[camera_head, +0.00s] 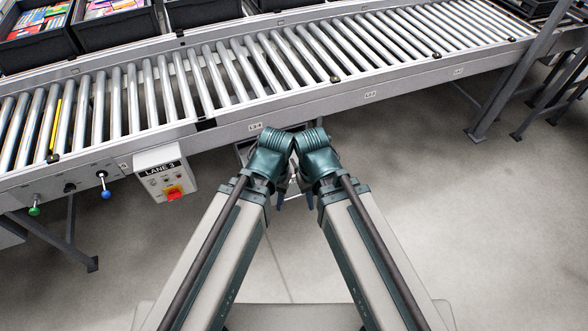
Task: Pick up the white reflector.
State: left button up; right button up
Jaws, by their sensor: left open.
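I cannot make out a white reflector in the head view. Both my arms reach forward from the bottom and their wrists meet near the middle, just in front of the conveyor's near side rail. My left gripper (281,199) points down below its teal wrist; only small dark parts of its fingers show, and it is open. My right gripper (309,200) hangs beside it, mostly hidden under its own wrist, so its jaws cannot be judged. Nothing is visible in either gripper.
A roller conveyor (225,128) crosses the view, with small black blocks along its near rail. A LANE 3 control box (166,177) with a red button, a green knob (34,211) and a blue knob (107,194) hang at left. Dark bins (117,30) stand behind.

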aim_at(293, 167)
jog(key=i+l, duration=0.3)
jog(key=i+l+u, duration=0.15)
jog(key=l, duration=0.3)
jog(key=i+l, duration=0.35)
jog(key=i+l+u, duration=0.05)
jog(key=l, duration=0.05)
